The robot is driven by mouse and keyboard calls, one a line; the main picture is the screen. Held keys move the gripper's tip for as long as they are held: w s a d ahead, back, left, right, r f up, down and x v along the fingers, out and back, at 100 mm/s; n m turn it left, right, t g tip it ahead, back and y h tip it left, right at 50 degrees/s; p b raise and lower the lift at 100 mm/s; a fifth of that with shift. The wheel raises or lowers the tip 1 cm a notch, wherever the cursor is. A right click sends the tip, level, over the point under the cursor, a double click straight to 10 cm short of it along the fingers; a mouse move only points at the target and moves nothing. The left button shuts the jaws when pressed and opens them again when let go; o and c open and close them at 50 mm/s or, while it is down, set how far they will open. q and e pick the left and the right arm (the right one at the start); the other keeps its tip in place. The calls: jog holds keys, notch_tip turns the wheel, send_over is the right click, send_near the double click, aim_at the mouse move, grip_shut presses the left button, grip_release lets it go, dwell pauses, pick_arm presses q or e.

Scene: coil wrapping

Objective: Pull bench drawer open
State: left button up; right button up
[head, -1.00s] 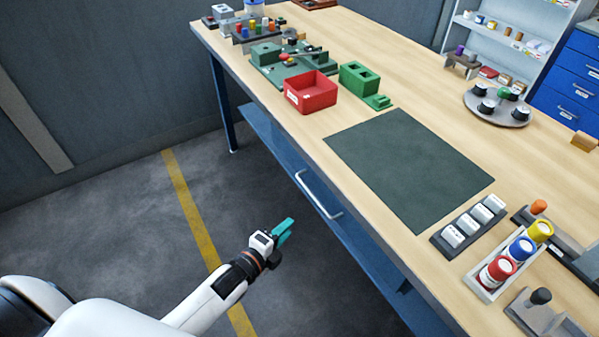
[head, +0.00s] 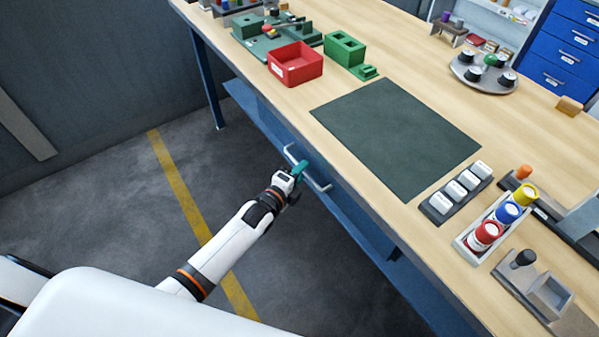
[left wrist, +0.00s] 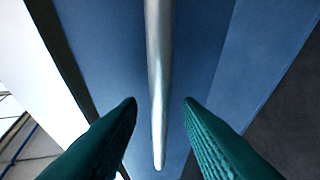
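The bench drawer is a blue front (left wrist: 200,40) under the wooden bench top, and it looks closed. Its silver bar handle (head: 318,185) sticks out from the front. My left gripper (head: 300,168) is at the handle, and its teal fingers hide the handle's middle in the head view. In the left wrist view the two fingers (left wrist: 160,103) are apart, one on each side of the handle bar (left wrist: 157,85). Gaps show between bar and fingertips, so the gripper is open and not clamped. My right gripper is not in view.
A blue lower shelf (head: 240,95) runs below. The floor left of the bench is clear.

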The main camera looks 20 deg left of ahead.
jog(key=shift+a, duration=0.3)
pick_arm(q)
grip_shut()
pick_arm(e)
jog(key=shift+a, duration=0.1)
pick_arm(q)
jog(key=s+a+p, duration=0.3)
jog(key=s+a, duration=0.6)
jog(key=s, duration=0.3)
jog(key=s+a+p, duration=0.3)
jog(key=s+a, duration=0.7)
jog(key=s, duration=0.2)
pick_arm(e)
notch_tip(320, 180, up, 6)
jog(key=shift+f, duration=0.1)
pick_arm(q)
jog(key=shift+s, duration=0.1)
